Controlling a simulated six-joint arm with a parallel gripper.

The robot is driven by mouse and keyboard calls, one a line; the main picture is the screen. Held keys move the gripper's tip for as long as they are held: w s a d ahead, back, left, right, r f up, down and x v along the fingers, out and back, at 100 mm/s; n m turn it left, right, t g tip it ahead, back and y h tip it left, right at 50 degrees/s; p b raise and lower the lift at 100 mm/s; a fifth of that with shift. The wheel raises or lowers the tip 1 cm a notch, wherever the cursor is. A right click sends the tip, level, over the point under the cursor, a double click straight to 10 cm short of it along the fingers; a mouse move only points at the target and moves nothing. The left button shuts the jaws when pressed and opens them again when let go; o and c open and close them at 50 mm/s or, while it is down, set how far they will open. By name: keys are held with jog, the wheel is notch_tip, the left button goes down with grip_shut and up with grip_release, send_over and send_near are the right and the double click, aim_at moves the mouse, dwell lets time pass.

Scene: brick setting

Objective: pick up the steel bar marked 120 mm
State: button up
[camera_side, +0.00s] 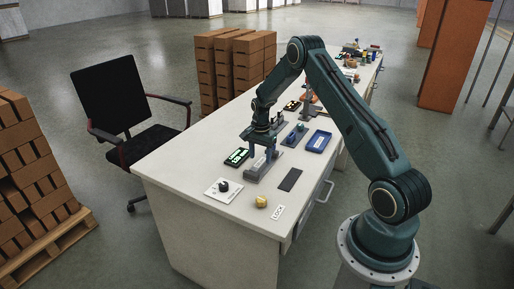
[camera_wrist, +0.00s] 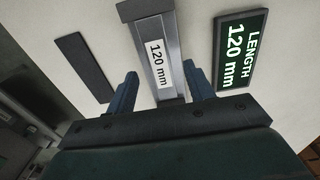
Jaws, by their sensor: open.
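The steel bar (camera_wrist: 147,25) is grey with a white label reading 120 mm, and it lies below my gripper in the wrist view. It also shows in the side view (camera_side: 258,165) on the white bench. My gripper (camera_wrist: 160,85) is open, with one blue finger on each side of the bar. In the side view my gripper (camera_side: 262,151) points down over the bar. Both fingers look apart from the bar, but their height relative to it is hard to tell.
A display (camera_wrist: 239,50) reading LENGTH 120 mm is right of the bar in the wrist view. A dark flat strip (camera_wrist: 83,67) is on its left. A knob panel (camera_side: 223,188), a yellow knob (camera_side: 261,201), a LOCK label (camera_side: 278,212) and a blue tray (camera_side: 317,141) are on the bench (camera_side: 190,160).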

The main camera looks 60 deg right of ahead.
aim_at(260, 162)
jog(key=shift+f, duration=1.75)
grip_shut()
